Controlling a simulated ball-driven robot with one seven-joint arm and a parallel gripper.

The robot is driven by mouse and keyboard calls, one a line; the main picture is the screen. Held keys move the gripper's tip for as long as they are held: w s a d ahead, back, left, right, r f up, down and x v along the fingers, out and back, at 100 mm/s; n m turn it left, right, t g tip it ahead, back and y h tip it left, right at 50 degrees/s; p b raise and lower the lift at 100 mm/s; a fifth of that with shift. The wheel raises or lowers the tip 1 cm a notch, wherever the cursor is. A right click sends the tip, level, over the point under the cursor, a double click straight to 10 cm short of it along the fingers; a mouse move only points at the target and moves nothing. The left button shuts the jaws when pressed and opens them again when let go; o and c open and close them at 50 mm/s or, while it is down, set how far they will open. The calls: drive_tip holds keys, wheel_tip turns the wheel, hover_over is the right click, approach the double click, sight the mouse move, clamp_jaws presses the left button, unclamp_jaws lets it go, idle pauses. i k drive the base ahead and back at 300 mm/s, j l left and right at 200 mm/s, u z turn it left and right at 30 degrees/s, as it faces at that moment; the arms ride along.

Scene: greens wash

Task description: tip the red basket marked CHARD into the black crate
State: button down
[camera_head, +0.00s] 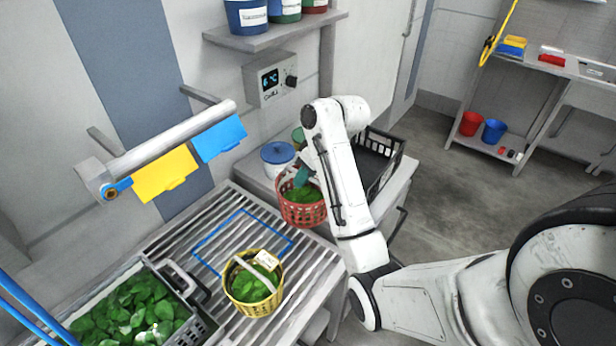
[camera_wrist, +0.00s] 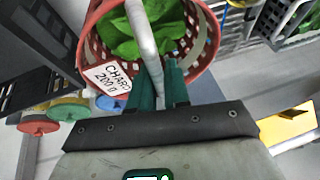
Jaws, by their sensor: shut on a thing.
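The red basket (camera_head: 303,214) holds green leaves and is near the far right end of the slatted table. In the wrist view the red basket (camera_wrist: 204,52) fills the top middle, with a white CHARD tag (camera_wrist: 108,78) on its rim. My gripper (camera_head: 302,176) is shut on the basket's pale handle (camera_wrist: 143,38); its teal fingers (camera_wrist: 160,88) close around it. The basket hangs roughly upright; how far it is above the surface is unclear. The black crate (camera_head: 396,163) stands on a counter to the right, partly hidden behind my arm, and looks empty where visible.
A yellow basket (camera_head: 254,290) of greens stands on the slatted table (camera_head: 190,232), near a blue outline. A grey crate (camera_head: 206,325) of leaves is at the lower left. A blue-lidded pot (camera_head: 277,156) stands behind the red basket. A rail with yellow (camera_head: 165,175) and blue cloths juts out left.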

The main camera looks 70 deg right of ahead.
sight(375, 168)
drive_tip(key=k+l, duration=0.15)
drive_tip(key=k, duration=0.35)
drive_tip(key=k+l, duration=0.15)
drive_tip(key=k, duration=0.3)
